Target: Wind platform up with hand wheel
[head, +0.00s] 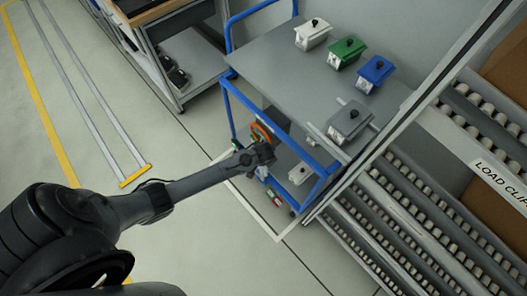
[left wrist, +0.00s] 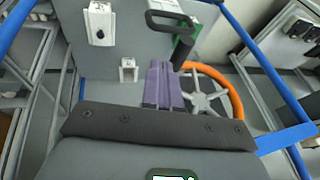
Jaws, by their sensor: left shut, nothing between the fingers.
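The hand wheel (head: 262,131) has an orange rim and stands at the near side of the blue-framed trolley in the head view. In the left wrist view the orange rim (left wrist: 232,95) curves around pale spokes to the right of my fingers. My left gripper (head: 264,170) is beside the wheel, with my wrist partly covering it. Its purple fingers (left wrist: 164,85) are shut together and empty, left of the spokes. I cannot tell whether they touch the wheel. The grey platform (head: 275,62) is the trolley's top. My right gripper is not in view.
White (head: 313,34), green (head: 346,53), blue (head: 375,74) and grey (head: 349,121) boxes stand on the platform. Blue frame bars (head: 262,112) surround the wheel area. A roller rack (head: 440,185) stands close on the right. Floor at the left is open.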

